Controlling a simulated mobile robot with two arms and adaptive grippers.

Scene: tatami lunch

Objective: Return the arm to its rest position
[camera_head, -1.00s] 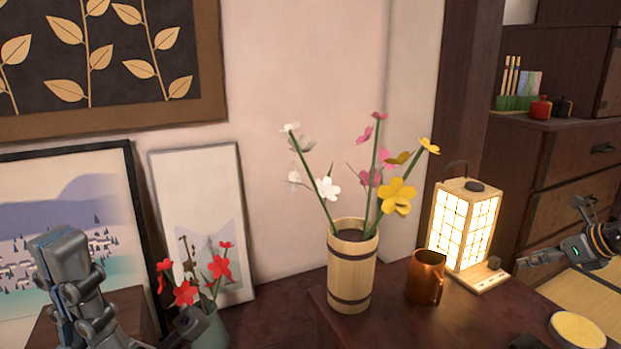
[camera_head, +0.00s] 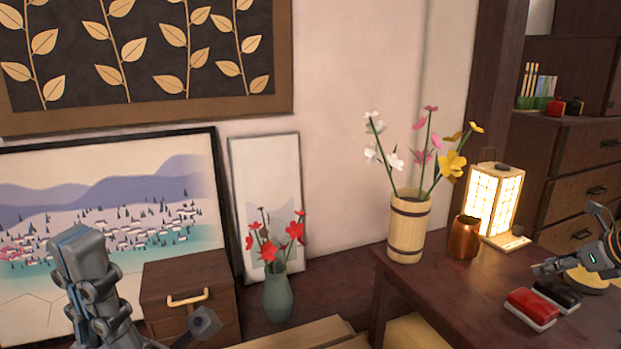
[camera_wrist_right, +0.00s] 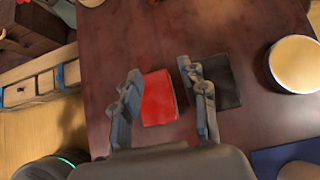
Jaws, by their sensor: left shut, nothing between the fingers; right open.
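My left gripper (camera_head: 76,244) is at the lower left of the head view, fingers together and pointing up, empty. It appears in front of the landscape picture, left of a small drawer cabinet. My right gripper (camera_head: 574,240) is at the right edge of the head view, over the dark table. In the right wrist view my right gripper (camera_wrist_right: 160,76) is open, its two fingers apart with nothing held. A red block (camera_wrist_right: 158,97) shows between them on the table; a black block (camera_wrist_right: 226,86) lies partly behind the right finger.
The dark table (camera_head: 450,300) bears a wooden flower bucket (camera_head: 408,230), a copper mug (camera_head: 464,240), a lit lantern (camera_head: 495,200) and a round pale-topped item (camera_wrist_right: 298,63). A green vase (camera_head: 277,295) and drawer cabinet (camera_head: 165,285) stand left of it.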

